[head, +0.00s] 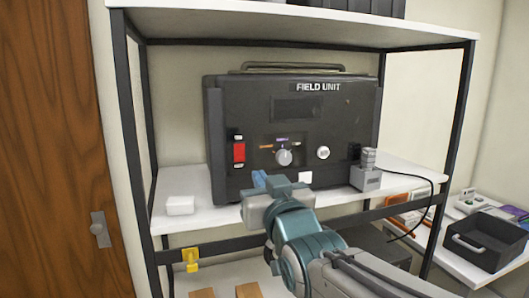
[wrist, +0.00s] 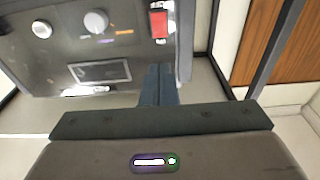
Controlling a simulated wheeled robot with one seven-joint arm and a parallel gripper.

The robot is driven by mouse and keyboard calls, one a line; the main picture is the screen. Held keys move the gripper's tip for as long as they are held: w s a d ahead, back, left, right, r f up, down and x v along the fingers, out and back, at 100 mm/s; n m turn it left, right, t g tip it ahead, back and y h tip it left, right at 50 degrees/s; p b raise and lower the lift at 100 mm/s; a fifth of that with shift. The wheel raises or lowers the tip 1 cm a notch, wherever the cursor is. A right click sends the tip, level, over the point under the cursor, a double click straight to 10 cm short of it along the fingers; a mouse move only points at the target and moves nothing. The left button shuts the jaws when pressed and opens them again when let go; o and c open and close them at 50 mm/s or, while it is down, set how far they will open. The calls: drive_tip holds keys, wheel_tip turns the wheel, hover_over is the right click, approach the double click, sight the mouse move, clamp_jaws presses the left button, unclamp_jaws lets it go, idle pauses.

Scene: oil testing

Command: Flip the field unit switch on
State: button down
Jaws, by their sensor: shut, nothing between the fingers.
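The field unit (head: 292,128) is a dark case with a top handle, standing upright on the white shelf. Its red switch (head: 239,152) is on the lower left of the front panel; I cannot tell its position. In the wrist view, which is upside down, the red switch (wrist: 158,24) shows near the top, just beyond the fingers. My gripper (head: 262,180) is in front of the case's lower edge, below and right of the switch. In the wrist view the fingers (wrist: 158,84) are together and hold nothing. They appear apart from the switch.
A dial (head: 284,157) and a round white knob (head: 323,153) are right of the switch. A small white box (head: 180,205) sits left on the shelf. A grey device with a cable (head: 366,178) stands at right. Dark shelf posts flank the case. A black tray (head: 485,242) is farther right.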

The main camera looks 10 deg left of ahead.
sight(240, 147)
drive_tip(key=p+x, duration=0.5)
drive_tip(key=x, duration=0.9)
drive_tip(key=shift+p, duration=0.35)
